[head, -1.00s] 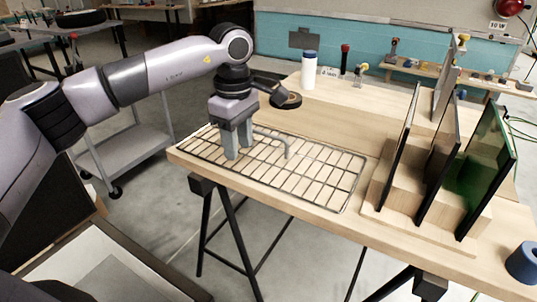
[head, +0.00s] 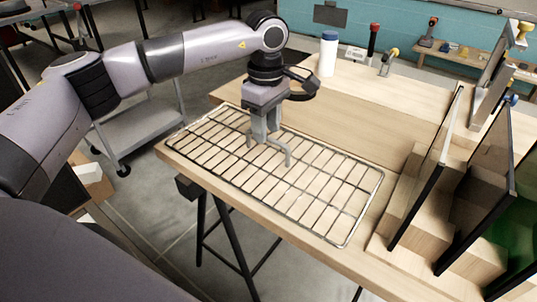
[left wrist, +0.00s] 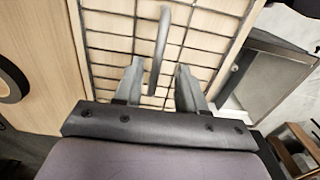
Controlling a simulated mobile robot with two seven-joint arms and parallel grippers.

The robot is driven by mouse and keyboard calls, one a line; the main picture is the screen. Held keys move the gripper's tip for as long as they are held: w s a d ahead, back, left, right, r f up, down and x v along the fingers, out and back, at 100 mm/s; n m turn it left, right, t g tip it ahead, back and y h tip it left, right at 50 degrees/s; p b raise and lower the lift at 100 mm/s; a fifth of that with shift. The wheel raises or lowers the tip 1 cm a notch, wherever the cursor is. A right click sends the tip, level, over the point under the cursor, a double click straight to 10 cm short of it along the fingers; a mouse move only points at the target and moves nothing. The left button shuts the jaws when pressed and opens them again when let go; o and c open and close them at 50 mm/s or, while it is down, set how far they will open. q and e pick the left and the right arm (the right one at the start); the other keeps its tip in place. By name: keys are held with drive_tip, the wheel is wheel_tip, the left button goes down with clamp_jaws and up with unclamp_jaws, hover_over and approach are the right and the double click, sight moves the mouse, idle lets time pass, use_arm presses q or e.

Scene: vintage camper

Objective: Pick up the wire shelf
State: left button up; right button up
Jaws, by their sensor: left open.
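The wire shelf (head: 330,190) is a dark metal grid lying flat on the pale wooden workbench top. A raised bent bar (head: 288,153) stands up from its middle. My left gripper (head: 264,132) points down over the shelf at this bar, its jaws open. In the left wrist view the bar (left wrist: 160,45) runs between the two separated fingers (left wrist: 157,72), with the shelf's grid (left wrist: 205,32) behind. I cannot tell how far down around the bar the fingers reach. My right gripper is not in view.
Upright panels in a wooden rack (head: 425,228) stand close to the shelf's right end. A white bottle with a blue cap (head: 328,54) stands at the back of the workbench (head: 350,125). A grey cart (head: 150,127) is on the floor to the left.

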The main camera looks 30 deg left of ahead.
sight(268, 138)
use_arm(q)
wheel_tip(268, 138, down, 4)
drive_tip(key=shift+w+f, duration=0.1)
drive_tip(key=shift+w, duration=0.05)
clamp_jaws()
drive_tip(key=shift+w+r, duration=0.1)
drive_tip(key=shift+r, duration=0.1)
idle(1.2)
